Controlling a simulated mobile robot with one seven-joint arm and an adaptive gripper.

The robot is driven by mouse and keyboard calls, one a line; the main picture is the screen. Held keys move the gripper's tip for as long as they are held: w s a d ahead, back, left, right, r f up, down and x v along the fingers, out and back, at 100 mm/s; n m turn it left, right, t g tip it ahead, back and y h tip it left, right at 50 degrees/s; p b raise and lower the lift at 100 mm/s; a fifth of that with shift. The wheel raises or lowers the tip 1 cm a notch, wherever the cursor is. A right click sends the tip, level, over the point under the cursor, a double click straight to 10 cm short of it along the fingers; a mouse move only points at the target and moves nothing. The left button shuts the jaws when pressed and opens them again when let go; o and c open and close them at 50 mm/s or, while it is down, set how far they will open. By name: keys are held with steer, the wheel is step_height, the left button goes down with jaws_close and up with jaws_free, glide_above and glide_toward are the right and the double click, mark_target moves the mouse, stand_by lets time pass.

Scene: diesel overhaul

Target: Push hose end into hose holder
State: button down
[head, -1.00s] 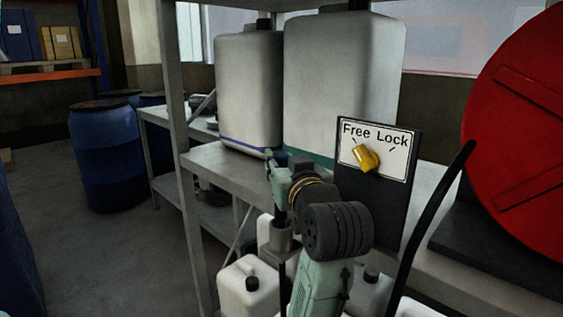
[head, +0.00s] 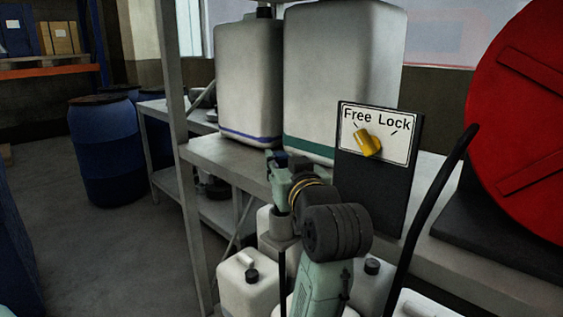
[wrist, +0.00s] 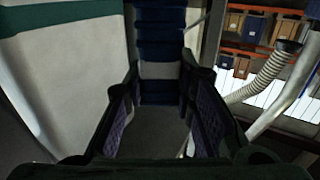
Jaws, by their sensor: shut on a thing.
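The gripper's lower part meets the cup's rim; whether anything is seated inside is hidden.
Large white canisters (head: 345,75) stand on a grey shelf (head: 225,160) behind the gripper. A Free/Lock plate (head: 390,150) with a yellow knob is to the right, near a red reel (head: 520,110) and a black curved bar or hose (head: 432,220). White jugs (head: 247,294) stand below.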

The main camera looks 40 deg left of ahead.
steer(key=shift+f+b, duration=1.35)
steer(key=shift+f, duration=0.7)
steer(key=c, duration=1.2)
jaws_free()
steer(key=shift+c, duration=0.2)
steer(key=v, duration=0.7)
steer(key=shift+s+d, duration=0.2)
steer(key=shift+d, duration=0.05)
steer(key=shift+a+r, duration=0.1)
